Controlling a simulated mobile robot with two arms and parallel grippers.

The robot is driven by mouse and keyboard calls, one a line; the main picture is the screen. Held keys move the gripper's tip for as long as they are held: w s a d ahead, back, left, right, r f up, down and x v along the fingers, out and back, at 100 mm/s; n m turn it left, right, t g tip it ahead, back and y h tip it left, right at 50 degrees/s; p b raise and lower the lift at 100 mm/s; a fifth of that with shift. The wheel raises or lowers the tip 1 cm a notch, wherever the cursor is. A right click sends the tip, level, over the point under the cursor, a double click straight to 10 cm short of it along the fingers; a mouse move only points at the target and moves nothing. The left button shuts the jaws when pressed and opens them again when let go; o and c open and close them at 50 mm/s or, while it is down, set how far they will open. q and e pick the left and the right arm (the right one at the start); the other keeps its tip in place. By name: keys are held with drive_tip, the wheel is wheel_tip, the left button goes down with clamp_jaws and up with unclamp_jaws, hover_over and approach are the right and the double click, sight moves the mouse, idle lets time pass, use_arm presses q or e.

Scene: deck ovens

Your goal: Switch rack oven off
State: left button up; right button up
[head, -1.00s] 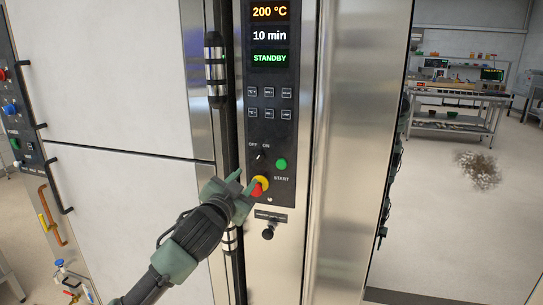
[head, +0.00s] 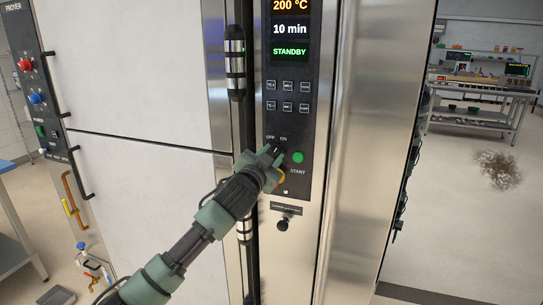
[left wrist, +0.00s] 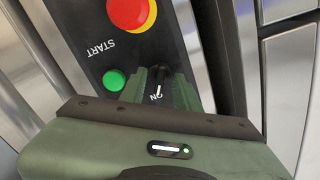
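The rack oven's black control panel (head: 289,118) shows 200 °C, 10 min and STANDBY in green. Its OFF/ON knob (head: 276,148) sits beneath the labels, partly covered by my left gripper (head: 266,155). In the left wrist view the dark knob (left wrist: 160,78) shows close between the fingers, with its white mark near the ON label. The fingers are at the knob, but I cannot tell whether they grip it. The green START button (head: 298,157) is just right of the gripper. The red and yellow stop button (left wrist: 131,12) is mostly hidden in the head view. My right gripper is out of view.
A vertical door handle (head: 236,65) stands left of the panel, close to my left arm. A small black knob (head: 283,224) is below the panel. The proofer's controls (head: 35,95) are at the far left. Open floor and a workbench (head: 480,105) lie at the right.

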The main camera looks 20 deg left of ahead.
use_arm(q)
drive_tip(key=c, duration=0.6)
clamp_jaws()
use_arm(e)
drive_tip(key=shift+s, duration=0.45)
use_arm(q)
drive_tip(key=shift+n, duration=0.4)
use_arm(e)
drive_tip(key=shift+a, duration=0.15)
use_arm(q)
drive_tip(key=shift+d+n, duration=0.1)
drive_tip(key=shift+n, duration=0.5)
drive_tip(key=n+p, duration=0.1)
drive_tip(key=n, duration=0.2)
drive_tip(key=shift+p, duration=0.35)
drive_tip(key=n+p, duration=0.2)
drive_tip(key=n, duration=0.2)
drive_tip(key=shift+n, duration=0.3)
drive_tip(key=shift+n+p, duration=0.75)
drive_tip(key=shift+n, duration=0.35)
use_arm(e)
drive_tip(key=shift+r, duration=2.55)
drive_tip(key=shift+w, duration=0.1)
